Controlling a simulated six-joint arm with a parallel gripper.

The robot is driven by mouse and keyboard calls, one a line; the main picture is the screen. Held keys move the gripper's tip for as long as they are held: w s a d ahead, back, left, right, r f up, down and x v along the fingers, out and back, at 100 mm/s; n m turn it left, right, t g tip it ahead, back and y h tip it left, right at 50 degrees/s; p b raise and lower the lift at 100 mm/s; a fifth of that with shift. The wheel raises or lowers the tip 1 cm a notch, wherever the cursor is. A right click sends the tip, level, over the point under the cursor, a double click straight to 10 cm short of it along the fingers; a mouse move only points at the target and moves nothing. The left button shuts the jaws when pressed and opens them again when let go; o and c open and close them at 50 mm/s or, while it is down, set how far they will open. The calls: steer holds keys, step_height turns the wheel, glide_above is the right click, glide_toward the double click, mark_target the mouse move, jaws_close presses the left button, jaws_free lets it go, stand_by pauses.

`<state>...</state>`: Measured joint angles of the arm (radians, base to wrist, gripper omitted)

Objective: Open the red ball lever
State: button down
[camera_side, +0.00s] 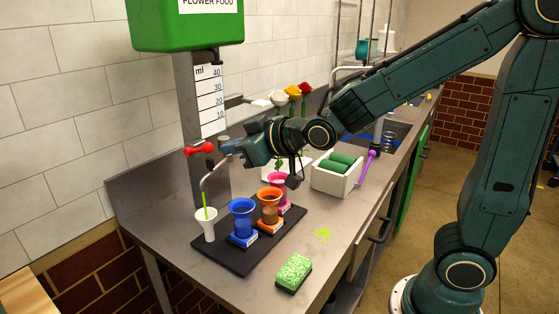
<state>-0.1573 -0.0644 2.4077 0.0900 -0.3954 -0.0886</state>
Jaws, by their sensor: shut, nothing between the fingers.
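The red ball lever (199,148) sticks out from the grey dispenser post, below the green flower food tank (187,24). My gripper (229,148) is just to the right of the lever, its fingers shut and empty, pointing left toward it. Whether the fingertips touch the lever I cannot tell. A bent metal spout (208,182) comes down below the lever. A white cup (204,225) stands under the spout, with a light green stream or stick in it.
A black tray (222,260) holds blue, orange and pink vases. A green sponge (294,273) lies at the counter's front.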

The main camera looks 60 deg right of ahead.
steer(key=shift+s+d+r, duration=0.1)
steer(key=shift+s, duration=1.7)
steer(key=shift+s, duration=0.1)
steer(key=s+d+m+g, duration=0.1)
steer(key=s+g, duration=0.1)
steer(key=s, duration=0.5)
steer(key=s+d+f+g, duration=0.1)
steer(key=s+d+g, duration=0.1)
steer(key=s, duration=0.5)
steer(key=s+d+m+g+h, duration=0.1)
steer(key=s+g, duration=0.3)
steer(key=s, duration=0.3)
steer(key=shift+s+d+f+m, duration=0.2)
steer(key=shift+s+f+m, duration=0.1)
steer(key=shift+s, duration=0.1)
